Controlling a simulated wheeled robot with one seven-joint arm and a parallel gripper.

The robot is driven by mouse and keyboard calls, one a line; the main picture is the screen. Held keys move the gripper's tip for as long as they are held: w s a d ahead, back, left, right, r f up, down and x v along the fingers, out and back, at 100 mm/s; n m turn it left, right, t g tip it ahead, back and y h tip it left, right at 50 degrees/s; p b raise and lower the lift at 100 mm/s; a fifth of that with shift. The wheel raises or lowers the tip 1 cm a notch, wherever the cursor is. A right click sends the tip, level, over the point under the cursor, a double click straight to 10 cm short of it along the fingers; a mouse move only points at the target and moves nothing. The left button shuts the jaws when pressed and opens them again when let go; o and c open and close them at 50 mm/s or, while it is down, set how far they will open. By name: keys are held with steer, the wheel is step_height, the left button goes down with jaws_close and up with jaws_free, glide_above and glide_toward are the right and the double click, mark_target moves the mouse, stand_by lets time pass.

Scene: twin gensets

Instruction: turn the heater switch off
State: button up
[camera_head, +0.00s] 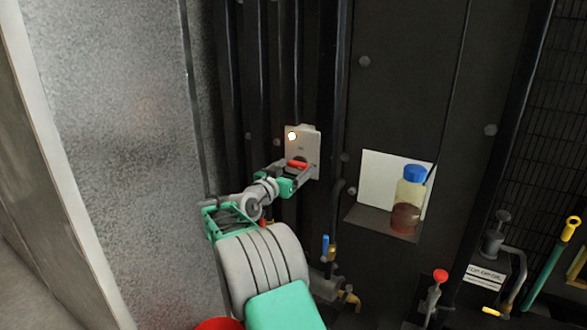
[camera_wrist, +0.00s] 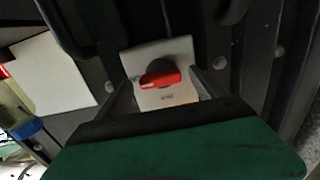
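The heater switch is a red rotary handle (camera_head: 298,164) on a pale plate (camera_head: 312,139), fixed to the dark ribbed panel. A lit lamp (camera_head: 292,136) glows at the plate's upper left. In the wrist view the red handle (camera_wrist: 160,79) lies roughly crosswise on a dark round base, slightly tilted. My gripper (camera_head: 296,176) is at the plate, just in front of the handle. In the wrist view its two fingers are apart, one on each side of the handle, with gaps showing. Contact cannot be told. The plate's lower part is partly hidden by the gripper.
Right of the switch, a blue-capped bottle (camera_head: 407,200) stands in front of a white card (camera_head: 373,182). Below are a blue-handled valve (camera_head: 325,246) and a red-knobbed lever (camera_head: 440,277). A grey metal wall (camera_head: 130,130) stands on the left.

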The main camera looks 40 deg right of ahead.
steer(key=c, duration=1.3)
steer(key=shift+n, duration=0.4)
steer(key=n+b, duration=0.1)
steer(key=n, duration=0.7)
steer(key=shift+r+p, duration=0.15)
steer(key=shift+p, duration=0.2)
steer(key=n+p, duration=0.3)
steer(key=n, duration=0.3)
steer(key=shift+w+a, duration=0.1)
steer(key=shift+n+p, duration=0.6)
steer(key=shift+n, duration=0.9)
